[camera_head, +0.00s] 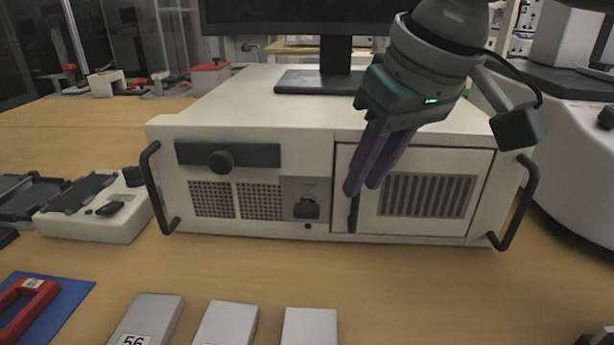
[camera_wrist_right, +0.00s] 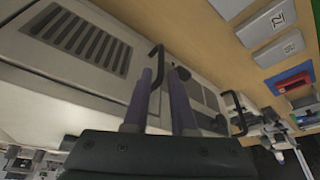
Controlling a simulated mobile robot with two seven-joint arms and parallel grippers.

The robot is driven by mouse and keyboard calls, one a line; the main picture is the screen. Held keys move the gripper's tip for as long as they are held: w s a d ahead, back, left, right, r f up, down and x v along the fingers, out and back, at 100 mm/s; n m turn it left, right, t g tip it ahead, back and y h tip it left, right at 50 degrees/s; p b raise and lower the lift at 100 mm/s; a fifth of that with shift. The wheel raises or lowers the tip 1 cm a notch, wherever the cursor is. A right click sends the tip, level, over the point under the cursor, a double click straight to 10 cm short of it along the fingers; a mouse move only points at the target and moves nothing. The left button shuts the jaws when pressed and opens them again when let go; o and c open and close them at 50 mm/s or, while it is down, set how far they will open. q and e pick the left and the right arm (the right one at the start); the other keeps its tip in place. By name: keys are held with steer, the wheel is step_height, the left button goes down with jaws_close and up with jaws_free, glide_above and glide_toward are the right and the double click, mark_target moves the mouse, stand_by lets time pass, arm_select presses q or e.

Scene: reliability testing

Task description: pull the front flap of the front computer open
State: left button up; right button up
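The front computer is a white case (camera_head: 250,150) on the wooden table. Its front flap (camera_head: 370,225) is the right part of the front, with a slatted vent, and looks shut. A thin black handle (camera_head: 353,212) stands upright at the flap's left edge. My right gripper (camera_head: 362,188) points down in front of the flap's left part, its purple fingertips just above the handle. In the right wrist view the fingers (camera_wrist_right: 161,72) are apart with a narrow gap, and the handle (camera_wrist_right: 157,54) is at the left fingertip. Contact cannot be told. My left gripper is not in view.
Black side handles (camera_head: 152,185) and (camera_head: 520,205) stick out from the case's front. A monitor stand (camera_head: 330,82) rests on top. A white device (camera_head: 100,210) stands left, a rounded white machine (camera_head: 565,150) right. Several grey blocks (camera_head: 226,325) lie in front; table between is clear.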

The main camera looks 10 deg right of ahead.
steer(key=x, duration=0.4)
steer(key=shift+b, duration=0.4)
jaws_close()
stand_by(1.0)
